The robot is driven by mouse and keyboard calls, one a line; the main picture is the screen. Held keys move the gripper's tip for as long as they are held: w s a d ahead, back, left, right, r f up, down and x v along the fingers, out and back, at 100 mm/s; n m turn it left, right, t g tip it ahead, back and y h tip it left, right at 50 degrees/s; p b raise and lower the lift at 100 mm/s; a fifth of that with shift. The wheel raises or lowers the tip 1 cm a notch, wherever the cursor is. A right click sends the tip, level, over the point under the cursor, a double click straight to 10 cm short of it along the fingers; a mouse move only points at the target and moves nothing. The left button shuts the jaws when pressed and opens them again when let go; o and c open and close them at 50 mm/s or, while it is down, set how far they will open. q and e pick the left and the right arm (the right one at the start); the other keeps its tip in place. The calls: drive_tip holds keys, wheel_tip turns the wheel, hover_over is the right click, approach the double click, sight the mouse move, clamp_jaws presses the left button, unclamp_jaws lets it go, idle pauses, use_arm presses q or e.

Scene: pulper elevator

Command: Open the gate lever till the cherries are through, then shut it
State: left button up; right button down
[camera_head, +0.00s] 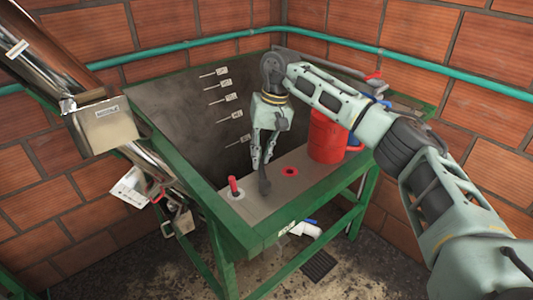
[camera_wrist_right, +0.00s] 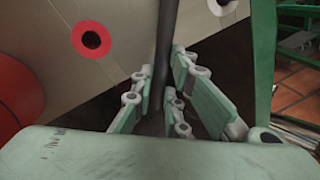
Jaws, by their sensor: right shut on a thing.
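My right gripper (camera_head: 262,160) hangs pointing down over the front ledge of the green-framed tank. Its fingers are closed around a dark bar (camera_head: 264,184), which looks like a lever; I cannot tell for sure that it is the gate lever. In the right wrist view the dark bar (camera_wrist_right: 166,55) runs down between the fingers (camera_wrist_right: 165,98). A red-handled peg (camera_head: 233,187) stands upright on the ledge, left of the gripper. No cherries can be made out in the dark tank (camera_head: 185,115). My left gripper is not in view.
A red mug-like container (camera_head: 326,136) stands on the ledge to the right, near my right arm. A red ring with a dark hole (camera_head: 290,171) lies between. Several labelled tags line the tank's inner wall. A shiny metal chute (camera_head: 35,50) is at the left.

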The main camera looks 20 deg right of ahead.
drive_tip(key=shift+w+a, duration=0.1)
drive_tip(key=shift+a, duration=0.05)
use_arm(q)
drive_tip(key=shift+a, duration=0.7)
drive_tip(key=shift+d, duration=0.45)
use_arm(e)
drive_tip(key=c, duration=1.7)
unclamp_jaws()
drive_tip(key=shift+c, duration=0.2)
drive_tip(key=shift+r, duration=0.1)
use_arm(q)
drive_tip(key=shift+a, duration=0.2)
use_arm(e)
wheel_tip(320, 180, up, 12)
drive_tip(key=d, duration=0.2)
drive_tip(key=shift+s+d, duration=0.2)
drive_tip(key=shift+s, duration=0.2)
